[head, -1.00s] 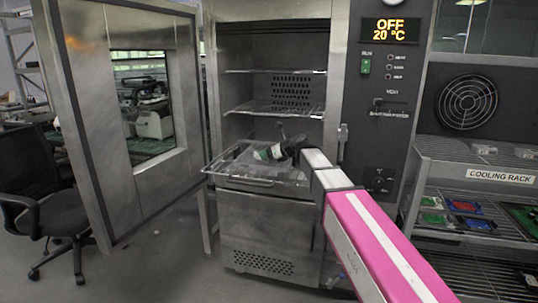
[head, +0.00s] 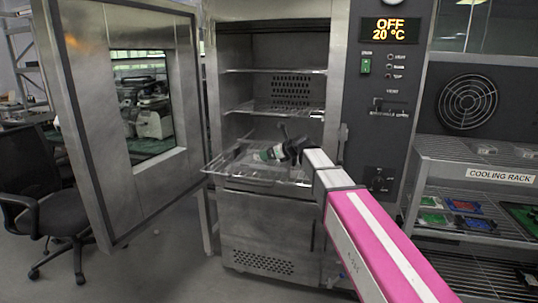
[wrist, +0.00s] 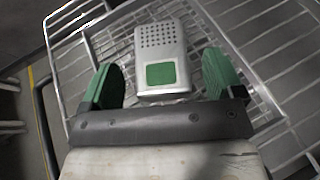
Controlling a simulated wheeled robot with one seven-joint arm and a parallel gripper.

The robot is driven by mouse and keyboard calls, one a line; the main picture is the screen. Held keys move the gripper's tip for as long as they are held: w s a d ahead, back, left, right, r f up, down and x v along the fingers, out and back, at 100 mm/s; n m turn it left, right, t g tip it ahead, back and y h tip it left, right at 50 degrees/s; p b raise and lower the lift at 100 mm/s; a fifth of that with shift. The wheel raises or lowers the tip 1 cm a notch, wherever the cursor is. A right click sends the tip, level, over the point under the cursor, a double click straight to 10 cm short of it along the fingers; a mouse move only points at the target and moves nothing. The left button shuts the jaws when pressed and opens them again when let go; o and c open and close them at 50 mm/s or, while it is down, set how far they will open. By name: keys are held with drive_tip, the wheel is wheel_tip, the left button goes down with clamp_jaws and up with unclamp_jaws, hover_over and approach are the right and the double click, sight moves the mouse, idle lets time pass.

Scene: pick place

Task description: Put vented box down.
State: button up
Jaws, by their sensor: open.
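The vented box (wrist: 160,52) is a small silver case with rows of round holes and a green panel. In the wrist view it lies on a wire shelf (wrist: 82,55), between my gripper's green fingers (wrist: 163,80). Gaps show on both sides of it, so the fingers are apart from it. In the head view my gripper (head: 270,153) is over the pulled-out lowest shelf (head: 225,165) of the oven. The box is hard to make out there, hidden by or blended with the gripper.
The oven door (head: 105,195) stands open at left. Two wire shelves (head: 240,71) sit above inside the chamber. A cooling rack (head: 440,150) with several boards stands at right. An office chair (head: 62,215) is at far left. The wire shelf around the box looks clear.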

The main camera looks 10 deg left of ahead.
drive_tip(key=v, duration=1.1)
drive_tip(key=shift+s+a+f, duration=0.1)
